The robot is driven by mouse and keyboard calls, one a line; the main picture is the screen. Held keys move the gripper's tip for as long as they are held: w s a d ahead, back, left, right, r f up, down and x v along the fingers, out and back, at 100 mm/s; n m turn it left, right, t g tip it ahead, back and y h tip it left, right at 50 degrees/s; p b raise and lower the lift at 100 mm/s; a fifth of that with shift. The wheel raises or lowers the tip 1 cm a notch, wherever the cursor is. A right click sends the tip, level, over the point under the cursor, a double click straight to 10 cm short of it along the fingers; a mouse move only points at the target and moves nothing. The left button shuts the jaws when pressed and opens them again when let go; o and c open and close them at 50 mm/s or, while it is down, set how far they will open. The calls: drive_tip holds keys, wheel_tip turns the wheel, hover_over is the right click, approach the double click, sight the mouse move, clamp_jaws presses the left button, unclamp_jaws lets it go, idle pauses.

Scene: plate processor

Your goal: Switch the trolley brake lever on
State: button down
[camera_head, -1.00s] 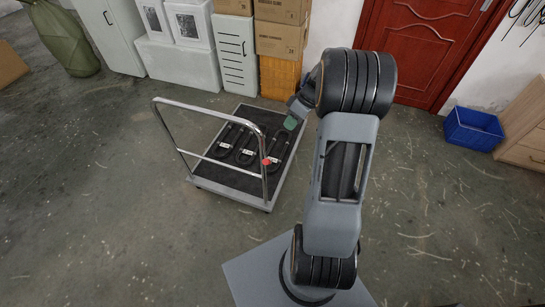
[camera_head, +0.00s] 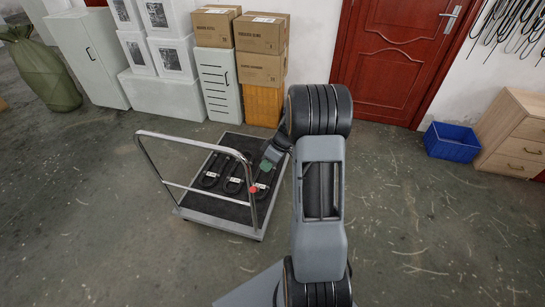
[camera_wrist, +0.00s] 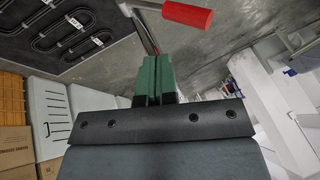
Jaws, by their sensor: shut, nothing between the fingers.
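The trolley (camera_head: 208,205) stands on the floor left of my arm, with a grey platform and a tubular handle frame at its near side. The brake lever's red grip (camera_head: 253,189) shows on the right post of that frame. In the wrist view the red grip (camera_wrist: 188,14) is a cylinder at the top, pointing right from a grey bar. My gripper (camera_head: 266,165) is above the platform, just beyond the red grip. In the wrist view the green fingers of my gripper (camera_wrist: 153,62) are shut and empty, below and left of the grip, with a visible gap in the picture.
Several black U-shaped locks (camera_head: 231,174) lie on the trolley's dark mat. Cardboard boxes (camera_head: 262,48) and white cabinets (camera_head: 88,60) line the back wall. A blue bin (camera_head: 452,143) and a wooden drawer unit (camera_head: 512,135) stand at right. Floor around the trolley is clear.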

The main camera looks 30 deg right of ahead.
sight(254, 189)
drive_tip(key=s+a+f, duration=0.1)
drive_tip(key=a+f, duration=0.3)
drive_tip(key=shift+f, duration=0.15)
drive_tip(key=shift+s, duration=0.1)
idle(0.3)
